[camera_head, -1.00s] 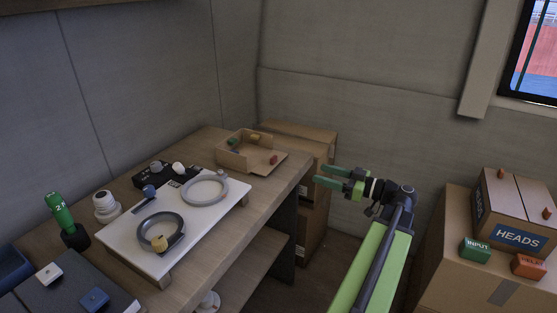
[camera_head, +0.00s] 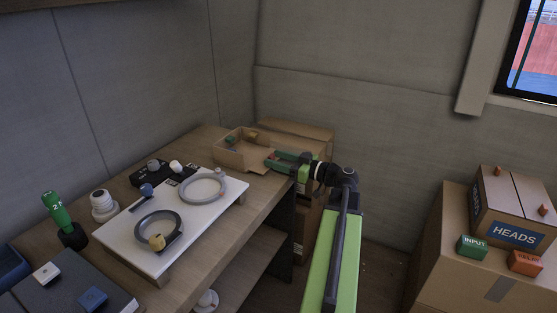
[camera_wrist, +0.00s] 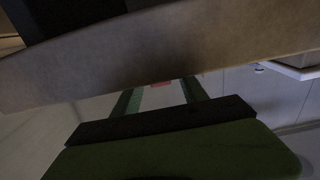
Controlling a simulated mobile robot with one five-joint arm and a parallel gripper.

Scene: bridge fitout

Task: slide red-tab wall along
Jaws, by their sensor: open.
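An open cardboard tray (camera_head: 229,160) stands at the far end of the bench, with small coloured pieces inside. My green-fingered gripper (camera_head: 272,159) reaches the tray's right side from the right, open, and covers the place of the red tab in the head view. In the wrist view a small red patch, likely the red tab (camera_wrist: 162,84), shows between the tips of my open gripper (camera_wrist: 159,92). I cannot tell whether the fingers touch it. The wall under the tab is mostly hidden.
A white board (camera_head: 120,238) with two rings lies nearer on the bench (camera_head: 245,240). A black block (camera_head: 154,166) with knobs stands behind it. A HEADS box (camera_head: 510,205) sits on a carton at the right. Floor between bench and carton is clear.

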